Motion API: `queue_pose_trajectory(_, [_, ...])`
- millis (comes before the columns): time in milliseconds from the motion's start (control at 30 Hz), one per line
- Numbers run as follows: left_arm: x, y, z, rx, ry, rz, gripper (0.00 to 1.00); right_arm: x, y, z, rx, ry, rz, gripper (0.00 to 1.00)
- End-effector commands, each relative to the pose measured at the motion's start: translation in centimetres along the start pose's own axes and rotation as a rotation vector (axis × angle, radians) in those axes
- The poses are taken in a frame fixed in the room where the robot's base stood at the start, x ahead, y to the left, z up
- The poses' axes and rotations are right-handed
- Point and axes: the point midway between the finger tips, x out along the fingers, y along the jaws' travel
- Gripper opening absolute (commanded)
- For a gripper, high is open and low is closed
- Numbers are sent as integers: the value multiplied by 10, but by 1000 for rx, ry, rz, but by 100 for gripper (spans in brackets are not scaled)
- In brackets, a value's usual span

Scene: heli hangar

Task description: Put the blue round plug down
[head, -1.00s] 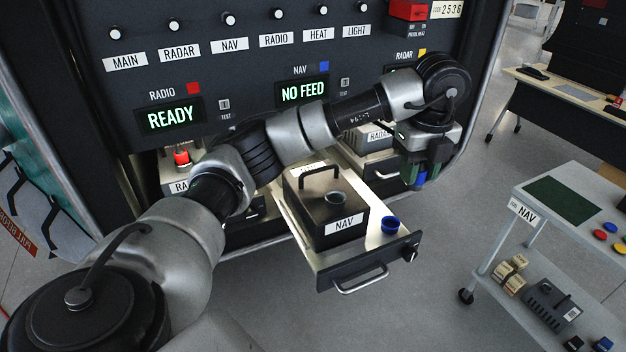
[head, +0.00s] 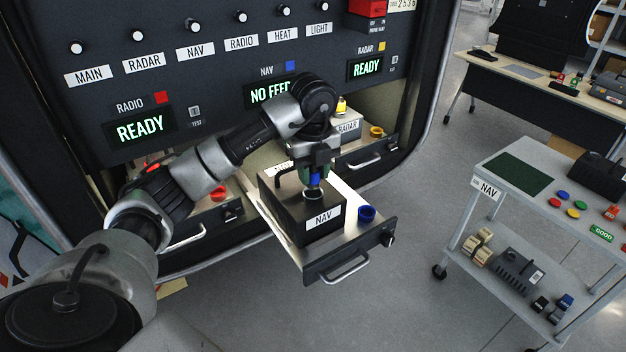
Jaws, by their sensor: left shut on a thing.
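My left gripper (head: 315,170) points down over the black NAV box (head: 285,208) and is shut on the blue round plug (head: 315,181). The plug is upright at the place of the round socket on the box's top. The socket is hidden behind it, and I cannot tell whether the plug is in it or just above it. The box stands in the pulled-out NAV drawer (head: 322,262). My right gripper is not in view.
The panel's NAV display (head: 270,93) is partly hidden by my left arm. The RADAR drawer (head: 362,156) with a yellow cup is behind to the right. A grey NAV cart (head: 528,168) with colored discs stands at right. The floor between is clear.

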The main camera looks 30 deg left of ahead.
Motion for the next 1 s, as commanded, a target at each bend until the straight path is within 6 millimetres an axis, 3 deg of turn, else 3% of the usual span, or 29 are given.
queue_pose_trajectory(200, [28, 1, -1, 0, 2, 4, 9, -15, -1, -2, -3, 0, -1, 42])
queue_pose_trajectory(600, [36, 0, -1, 0, 1, 1, 9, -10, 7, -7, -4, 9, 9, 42])
queue_pose_trajectory(633, [35, 0, -1, 0, 1, 1, 36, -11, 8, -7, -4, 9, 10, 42])
queue_pose_trajectory(767, [34, 0, -1, 0, 1, 1, 56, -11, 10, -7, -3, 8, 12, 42])
queue_pose_trajectory(1000, [34, 0, -1, 0, 1, 1, 58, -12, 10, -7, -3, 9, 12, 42])
